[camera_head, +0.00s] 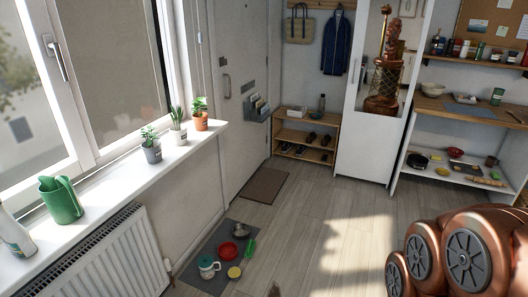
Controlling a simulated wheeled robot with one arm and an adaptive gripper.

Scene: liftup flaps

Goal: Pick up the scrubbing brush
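A green long-handled item (249,248), which looks like the scrubbing brush, lies at the right edge of a grey floor mat (205,283). It is small in the head view, so I cannot make out its bristles. Beside it on the mat are a red bowl (239,230), a yellow round item (234,272) and a white mug with a teal top (208,266). My gripper is not directly in view. Copper links of my arm fill the lower right corner.
A radiator (100,262) and a windowsill with potted plants (178,127) are at the left. A brown doormat (265,185) lies by the door. A shoe rack (304,139) and shelves (455,181) stand at the back. The wooden floor (310,225) right of the grey mat is clear.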

